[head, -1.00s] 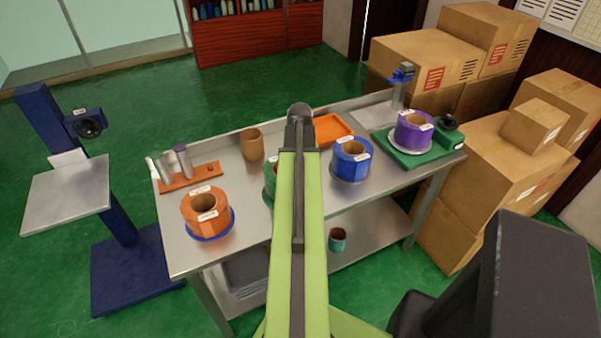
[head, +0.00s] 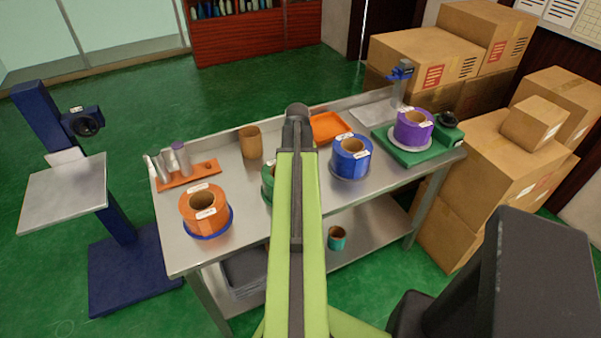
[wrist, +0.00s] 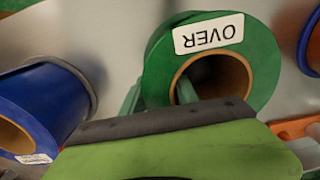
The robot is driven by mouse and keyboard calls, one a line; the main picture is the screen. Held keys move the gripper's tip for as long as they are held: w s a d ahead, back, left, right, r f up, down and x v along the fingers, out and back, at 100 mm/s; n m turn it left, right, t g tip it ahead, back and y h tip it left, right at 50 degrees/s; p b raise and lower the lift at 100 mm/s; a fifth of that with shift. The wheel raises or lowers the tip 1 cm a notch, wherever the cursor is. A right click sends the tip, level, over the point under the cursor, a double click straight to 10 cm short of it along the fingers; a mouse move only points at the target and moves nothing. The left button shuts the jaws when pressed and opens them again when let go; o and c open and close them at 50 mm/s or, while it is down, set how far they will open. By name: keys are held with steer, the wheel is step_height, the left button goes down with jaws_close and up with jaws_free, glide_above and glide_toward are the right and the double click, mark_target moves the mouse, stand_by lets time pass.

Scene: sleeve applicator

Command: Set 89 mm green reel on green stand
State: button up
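A green reel (wrist: 160,58) with a brown core and a white label reading OVER, upside down, is in the wrist view; no size is readable. In the head view only a sliver of a green reel (head: 267,181) shows left of my arm. My gripper (wrist: 158,96) is at this reel: one finger is in the core opening, the other outside the wall. I cannot tell whether they press on it. A green stand (head: 425,155) is at the table's right end, with a purple reel (head: 413,129) on its round plate.
An orange reel (head: 204,212) stands front left, a blue reel (head: 351,157) right of my arm. An orange tray (head: 327,127), a brown core tube (head: 251,142) and an orange rack (head: 190,177) are on the table. A small teal reel (head: 337,240) is on the lower shelf.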

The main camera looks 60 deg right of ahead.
steer(key=shift+a, duration=0.1)
stand_by(0.3)
step_height(320, 180, up, 14)
steer(key=p, duration=1.3)
steer(key=shift+f, duration=0.35)
